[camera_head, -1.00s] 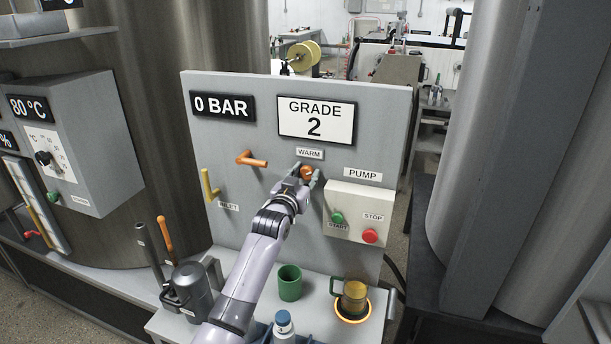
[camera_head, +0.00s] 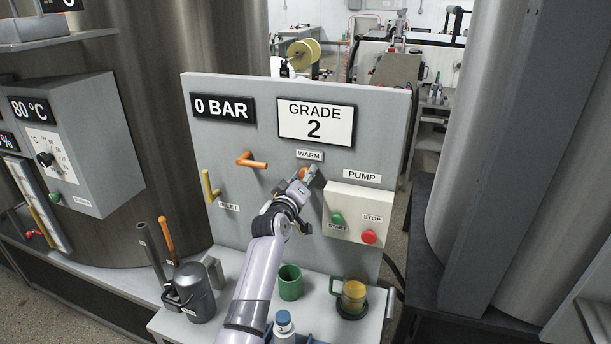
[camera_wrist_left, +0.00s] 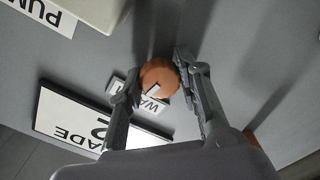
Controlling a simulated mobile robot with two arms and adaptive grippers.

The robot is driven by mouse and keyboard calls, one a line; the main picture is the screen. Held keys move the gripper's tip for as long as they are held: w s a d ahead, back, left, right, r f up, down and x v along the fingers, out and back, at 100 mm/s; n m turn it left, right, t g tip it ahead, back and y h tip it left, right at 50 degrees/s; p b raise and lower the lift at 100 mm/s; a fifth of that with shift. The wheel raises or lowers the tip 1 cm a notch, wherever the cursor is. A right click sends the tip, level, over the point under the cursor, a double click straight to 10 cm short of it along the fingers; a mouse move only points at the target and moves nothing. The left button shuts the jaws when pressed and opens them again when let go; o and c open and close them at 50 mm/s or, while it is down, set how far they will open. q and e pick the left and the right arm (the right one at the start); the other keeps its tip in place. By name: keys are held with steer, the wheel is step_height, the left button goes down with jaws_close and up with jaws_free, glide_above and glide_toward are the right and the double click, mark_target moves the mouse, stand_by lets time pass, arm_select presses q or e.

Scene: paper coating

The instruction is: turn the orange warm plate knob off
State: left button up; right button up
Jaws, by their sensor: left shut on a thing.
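The orange warm plate knob (camera_head: 304,173) is on the grey panel, just under the WARM label (camera_head: 310,155). My left gripper (camera_head: 307,177) is at the knob, with the wrist tilted. In the left wrist view the round knob (camera_wrist_left: 158,77), with a pale pointer mark, sits between the two fingers of my left gripper (camera_wrist_left: 159,70), which are shut on it. The warm plate (camera_head: 352,317) on the bench is dark, with no glowing ring. A jug of amber liquid (camera_head: 354,296) stands on it. My right gripper is not in view.
The panel also has an orange lever (camera_head: 251,161), a yellow inlet handle (camera_head: 210,188) and a pump box with a green start button (camera_head: 337,218) and a red stop button (camera_head: 369,236). A green cup (camera_head: 289,283) and a white bottle (camera_head: 284,323) stand below.

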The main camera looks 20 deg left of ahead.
arm_select(q)
steer(key=shift+r+n, duration=0.1)
steer(key=shift+n, duration=0.8)
steer(key=o, duration=1.2)
steer(key=shift+s, duration=0.1)
steer(key=s, duration=1.1)
steer(key=shift+s+a, duration=0.2)
steer(key=shift+s, duration=0.2)
